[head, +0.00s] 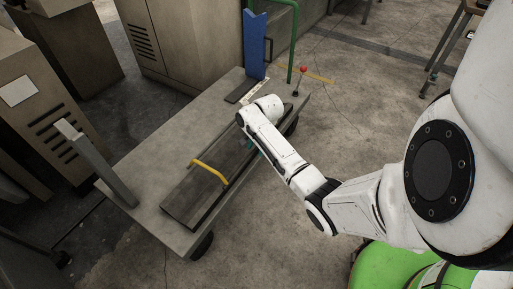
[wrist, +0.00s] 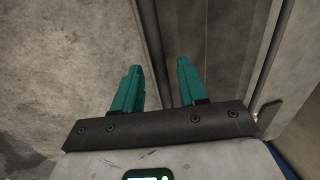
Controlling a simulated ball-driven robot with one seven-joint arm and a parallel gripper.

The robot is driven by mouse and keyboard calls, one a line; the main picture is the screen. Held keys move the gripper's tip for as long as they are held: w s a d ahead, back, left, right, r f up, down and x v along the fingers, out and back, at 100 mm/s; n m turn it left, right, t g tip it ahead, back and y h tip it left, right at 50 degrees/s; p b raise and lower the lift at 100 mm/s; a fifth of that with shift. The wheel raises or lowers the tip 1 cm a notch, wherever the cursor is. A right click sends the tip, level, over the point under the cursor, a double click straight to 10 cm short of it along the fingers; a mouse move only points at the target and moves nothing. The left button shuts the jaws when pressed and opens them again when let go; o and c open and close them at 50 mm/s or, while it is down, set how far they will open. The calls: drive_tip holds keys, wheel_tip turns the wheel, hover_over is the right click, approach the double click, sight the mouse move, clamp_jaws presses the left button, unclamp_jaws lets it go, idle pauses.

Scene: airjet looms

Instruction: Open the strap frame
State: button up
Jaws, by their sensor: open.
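A dark, long flat frame (head: 190,205) lies on the grey cart, with a yellow bar handle (head: 211,171) arched over it. I take this to be the strap frame; it lies flat. My gripper (head: 249,145) is over the far end of the frame, beyond the yellow handle, and my arm hides part of that end. In the wrist view my gripper's two teal fingers (wrist: 158,75) are apart with nothing between them. A dark flat surface with a long edge (wrist: 215,50) runs below and beside the fingers. I cannot tell whether they touch it.
The grey cart (head: 140,185) has an upright grey post (head: 98,165) at its near left. A blue upright (head: 254,45), a green rail (head: 294,40) and a red-knobbed lever (head: 303,70) stand around its far end. Cabinets (head: 180,50) line the left and back.

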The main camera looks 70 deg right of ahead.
clamp_jaws()
idle(0.6)
